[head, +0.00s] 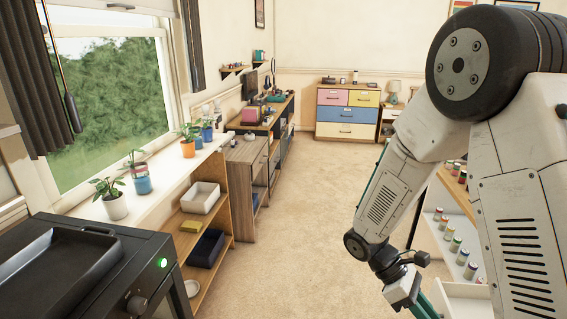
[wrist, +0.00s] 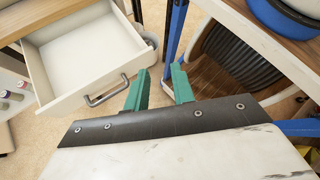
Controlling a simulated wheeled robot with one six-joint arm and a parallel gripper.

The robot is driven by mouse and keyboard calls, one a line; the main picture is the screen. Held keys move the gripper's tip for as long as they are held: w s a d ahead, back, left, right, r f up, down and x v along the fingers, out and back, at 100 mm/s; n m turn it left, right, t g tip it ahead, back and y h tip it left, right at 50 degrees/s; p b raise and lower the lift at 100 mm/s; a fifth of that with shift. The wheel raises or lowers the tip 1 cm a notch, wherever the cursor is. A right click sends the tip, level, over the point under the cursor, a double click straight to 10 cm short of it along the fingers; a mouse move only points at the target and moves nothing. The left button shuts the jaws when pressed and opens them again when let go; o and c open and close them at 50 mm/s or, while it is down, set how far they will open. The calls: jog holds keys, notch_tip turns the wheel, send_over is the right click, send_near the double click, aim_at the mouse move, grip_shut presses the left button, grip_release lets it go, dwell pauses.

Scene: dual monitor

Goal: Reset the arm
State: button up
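My arm (head: 400,185) shows at the right of the head view, bent downward, with the gripper end at the bottom edge, partly cut off. In the wrist view my gripper (wrist: 160,90) has two green fingers spread apart with a gap between them. I see nothing held in the gap. The fingers are in front of an open white drawer (wrist: 85,52) with a dark metal handle, which lies to their left. I cannot tell whether the left finger touches the drawer's handle.
Right of the fingers stands a blue-framed shelf (wrist: 175,32) with a coiled black hose (wrist: 240,62). In the head view, a rack of small jars (head: 458,243) stands behind my arm. A black grill-like appliance (head: 75,265) is at left. The carpet (head: 290,220) in the middle is clear.

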jog(key=s+a+r+m+t+y, duration=0.2)
jog(key=s+r+m+t+y, duration=0.2)
jog(key=r, duration=0.7)
jog(key=s+a+r+m+t+y, duration=0.2)
jog(key=s+r+m+t+y, duration=0.2)
jog(key=s+r+m, duration=0.4)
jog(key=shift+s+r+t, duration=0.6)
jog(key=shift+s+r, duration=0.15)
jog(key=shift+r, duration=1.3)
jog(key=shift+a, duration=0.1)
